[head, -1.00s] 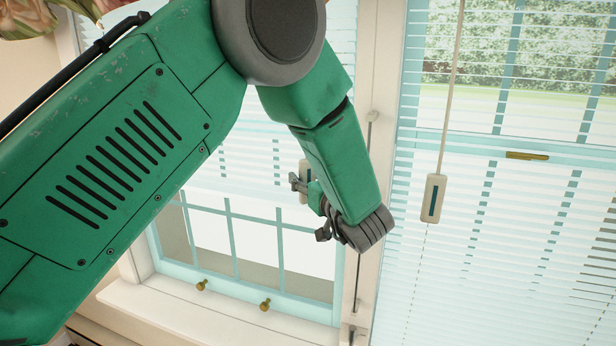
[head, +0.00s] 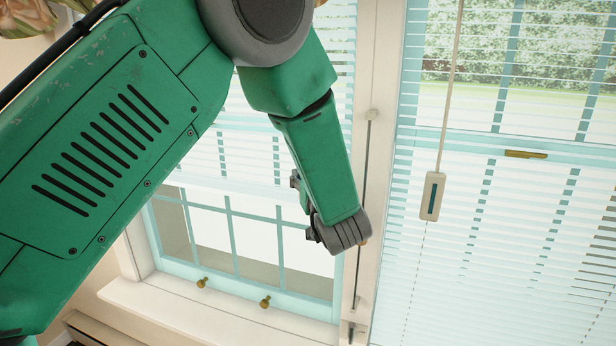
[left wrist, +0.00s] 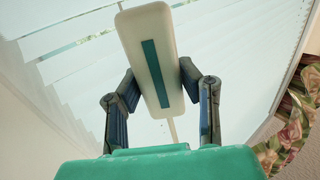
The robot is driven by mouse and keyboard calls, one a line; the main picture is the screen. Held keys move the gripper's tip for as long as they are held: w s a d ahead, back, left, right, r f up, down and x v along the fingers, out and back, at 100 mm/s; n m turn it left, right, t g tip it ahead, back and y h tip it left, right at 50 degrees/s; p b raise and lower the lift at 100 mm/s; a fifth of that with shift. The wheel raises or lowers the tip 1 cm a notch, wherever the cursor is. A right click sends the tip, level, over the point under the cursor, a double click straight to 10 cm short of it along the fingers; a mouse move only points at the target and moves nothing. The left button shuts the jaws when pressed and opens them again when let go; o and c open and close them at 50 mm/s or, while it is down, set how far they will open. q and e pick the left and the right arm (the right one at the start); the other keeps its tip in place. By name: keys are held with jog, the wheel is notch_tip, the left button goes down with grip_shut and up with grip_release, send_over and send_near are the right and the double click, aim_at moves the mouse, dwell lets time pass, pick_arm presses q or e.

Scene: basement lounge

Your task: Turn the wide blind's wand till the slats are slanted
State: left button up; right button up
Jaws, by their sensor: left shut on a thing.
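My left gripper (head: 303,208) is in front of the left window, its fingers mostly hidden behind my own wrist in the head view. In the left wrist view, its fingers are on either side of a cream handle with a teal stripe (left wrist: 149,55), shut on it. A thin pale rod or cord runs from that handle. A left blind (head: 238,150) with white slats hangs behind. A right blind (head: 540,240) has a similar cream handle (head: 432,197) hanging free on a pale wand (head: 450,80). I cannot tell how wide either blind is in full. My right gripper is not in view.
A window post (head: 376,60) with a thin dark rod (head: 366,185) stands just right of my left gripper. A sill (head: 200,316) and brass knobs (head: 265,301) are below. Floral fabric (left wrist: 290,130) hangs at the right of the left wrist view.

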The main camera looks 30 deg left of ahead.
pick_arm(q)
jog(key=o, duration=0.9)
jog(key=shift+w, duration=0.1)
jog(key=shift+d, duration=0.15)
jog(key=v, duration=1.1)
jog(key=shift+s+d+f, duration=0.1)
jog(key=shift+s+d, duration=0.15)
jog(key=shift+d, duration=0.05)
